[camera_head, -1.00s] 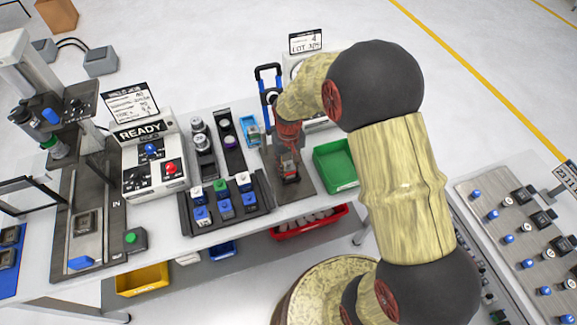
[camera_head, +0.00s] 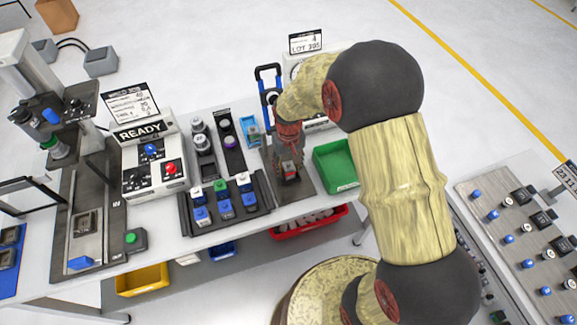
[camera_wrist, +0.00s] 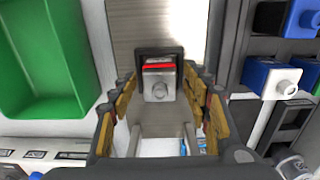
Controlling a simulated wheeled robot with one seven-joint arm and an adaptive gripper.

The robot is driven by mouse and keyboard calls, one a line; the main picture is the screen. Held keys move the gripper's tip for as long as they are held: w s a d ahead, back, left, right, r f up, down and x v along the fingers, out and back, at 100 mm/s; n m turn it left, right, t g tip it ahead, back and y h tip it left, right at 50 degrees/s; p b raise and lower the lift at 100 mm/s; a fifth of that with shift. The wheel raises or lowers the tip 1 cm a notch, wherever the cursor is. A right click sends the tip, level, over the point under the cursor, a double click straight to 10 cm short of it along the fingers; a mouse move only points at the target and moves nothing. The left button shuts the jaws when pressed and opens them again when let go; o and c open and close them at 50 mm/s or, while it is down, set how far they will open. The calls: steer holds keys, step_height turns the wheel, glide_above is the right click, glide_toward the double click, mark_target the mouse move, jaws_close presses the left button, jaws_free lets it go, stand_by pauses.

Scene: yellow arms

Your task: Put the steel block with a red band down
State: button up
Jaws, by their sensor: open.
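The steel block with a red band (camera_wrist: 158,82) stands between my fingertips in the wrist view. It has a round knob on its near face and dark material behind and around it. In the head view the block (camera_head: 290,169) is small and sits on the grey metal plate (camera_head: 302,187) of the station with a blue-handled frame. My gripper (camera_wrist: 161,88) is open, with one finger on each side of the block and gaps visible beside it. In the head view my gripper (camera_head: 289,156) is over the plate, and the wrist partly covers the area behind it.
A green bin (camera_head: 336,166) stands close on the right of the plate. A red bin (camera_head: 312,222) is below the table edge. Behind stands a sign (camera_head: 305,41).

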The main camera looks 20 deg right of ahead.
step_height(320, 180, up, 12)
steer(key=shift+f+p, duration=0.1)
steer(key=shift+p, duration=0.7)
step_height(320, 180, up, 6)
steer(key=t, duration=0.1)
glide_above(289, 163)
steer(key=s, duration=0.2)
steer(key=s+r+t, duration=0.3)
steer(key=s+r, duration=0.9)
steer(key=r, duration=0.1)
steer(key=s+r+t, duration=0.1)
steer(key=s+r, duration=0.1)
steer(key=s, duration=0.6)
steer(key=shift+t, duration=0.3)
steer(key=shift+r, duration=0.1)
step_height(289, 163, down, 5)
steer(key=b, duration=0.4)
steer(key=shift+r+b, duration=0.15)
steer(key=shift+b, duration=0.25)
